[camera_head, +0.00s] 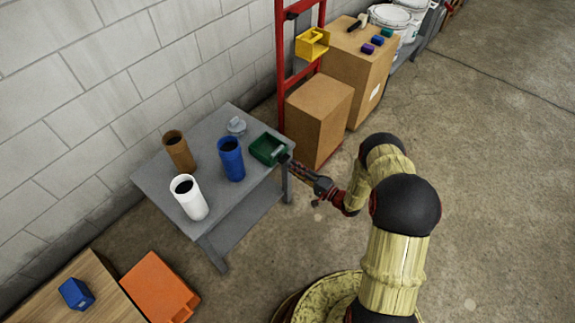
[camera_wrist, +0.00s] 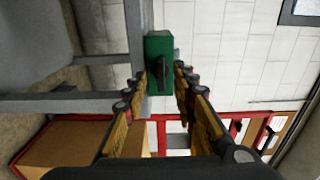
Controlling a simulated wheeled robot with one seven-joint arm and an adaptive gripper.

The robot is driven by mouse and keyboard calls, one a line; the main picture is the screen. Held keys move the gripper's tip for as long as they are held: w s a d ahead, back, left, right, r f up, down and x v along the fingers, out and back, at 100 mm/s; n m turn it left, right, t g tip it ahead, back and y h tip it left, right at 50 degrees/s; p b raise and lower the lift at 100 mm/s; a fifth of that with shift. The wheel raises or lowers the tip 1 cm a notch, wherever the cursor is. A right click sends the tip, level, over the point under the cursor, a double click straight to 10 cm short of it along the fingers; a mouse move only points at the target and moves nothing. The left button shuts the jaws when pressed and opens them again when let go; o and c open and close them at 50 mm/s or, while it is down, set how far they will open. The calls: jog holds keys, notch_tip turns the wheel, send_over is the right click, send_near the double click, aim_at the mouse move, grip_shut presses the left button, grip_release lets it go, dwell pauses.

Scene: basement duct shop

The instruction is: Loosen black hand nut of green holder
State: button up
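The green holder (camera_head: 268,149) sits at the right corner of the grey table (camera_head: 222,112). In the wrist view the green holder (camera_wrist: 159,47) is straight ahead, with the black hand nut (camera_wrist: 160,75) on its near face. The nut looks like a dark upright knob. My gripper (camera_head: 293,166) is close to the holder's right side in the head view. In the wrist view my gripper (camera_wrist: 160,78) is open, one finger at each side of the nut. I see no clear contact; how deep the nut lies between the fingertips cannot be told.
On the table stand a brown cup (camera_head: 178,150), a blue cup (camera_head: 231,158), a white cup (camera_head: 188,197) and a small clear object (camera_head: 236,126). A red rack (camera_head: 281,70) and cardboard boxes (camera_head: 318,112) stand behind my gripper. Open floor lies to the right.

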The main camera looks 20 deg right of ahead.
jog(key=v, duration=0.7)
dwell(0.4)
